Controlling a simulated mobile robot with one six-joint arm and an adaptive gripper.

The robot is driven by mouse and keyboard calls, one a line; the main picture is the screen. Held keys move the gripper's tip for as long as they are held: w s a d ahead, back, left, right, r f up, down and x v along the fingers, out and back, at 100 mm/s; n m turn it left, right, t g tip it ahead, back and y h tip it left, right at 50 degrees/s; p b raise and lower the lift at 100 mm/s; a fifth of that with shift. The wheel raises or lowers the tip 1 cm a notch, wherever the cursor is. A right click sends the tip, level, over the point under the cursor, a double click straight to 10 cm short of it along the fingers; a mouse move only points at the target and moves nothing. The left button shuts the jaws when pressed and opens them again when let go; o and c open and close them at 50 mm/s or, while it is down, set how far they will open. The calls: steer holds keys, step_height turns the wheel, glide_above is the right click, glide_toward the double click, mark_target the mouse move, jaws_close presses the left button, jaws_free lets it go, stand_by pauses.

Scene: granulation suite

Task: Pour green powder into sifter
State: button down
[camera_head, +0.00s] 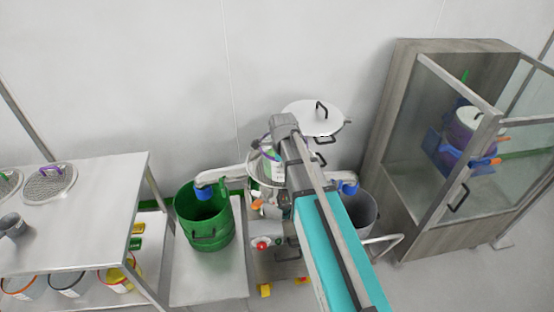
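The sifter stands at the middle of the picture, with a round steel bowl (259,192) and a pale spout to each side. My arm crosses in front of it and hides much of it. My gripper is at the far end of the arm, over the bowl, and is mostly hidden, so its fingers cannot be made out. A small white and green piece (278,168) shows beside the arm over the bowl; I cannot tell whether it is held. No green powder can be made out. A green bucket (205,234) stands under the left blue spout end.
A white round lid (314,116) with a black handle is behind the sifter. A grey bucket (361,214) stands under the right spout. A steel table (85,215) is at left, with tubs below. A glass-doored cabinet (407,120) holding a purple pot (462,132) is at right.

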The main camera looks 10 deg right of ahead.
steer(key=shift+w, duration=0.2)
steer(key=shift+a, duration=0.15)
steer(key=w+a+f+n+b, duration=0.1)
steer(key=w+a+n, duration=0.2)
steer(key=w+a, duration=0.3)
steer(key=a, duration=0.5)
steer(key=shift+w+a+f+n+b, duration=0.15)
steer(key=shift+a+f+n+b, duration=0.15)
steer(key=shift+a+n, duration=0.1)
steer(key=shift+d+r, duration=0.1)
steer(key=shift+d, duration=0.05)
steer(key=shift+d+r+y, duration=0.25)
steer(key=shift+d+y, duration=0.75)
steer(key=shift+y, duration=0.5)
steer(key=y, duration=0.2)
steer(key=shift+a+r+y, duration=0.1)
steer(key=shift+r+y, duration=0.2)
steer(key=shift+r, duration=0.1)
steer(key=shift+y+b, duration=0.6)
steer(key=shift+b, duration=0.15)
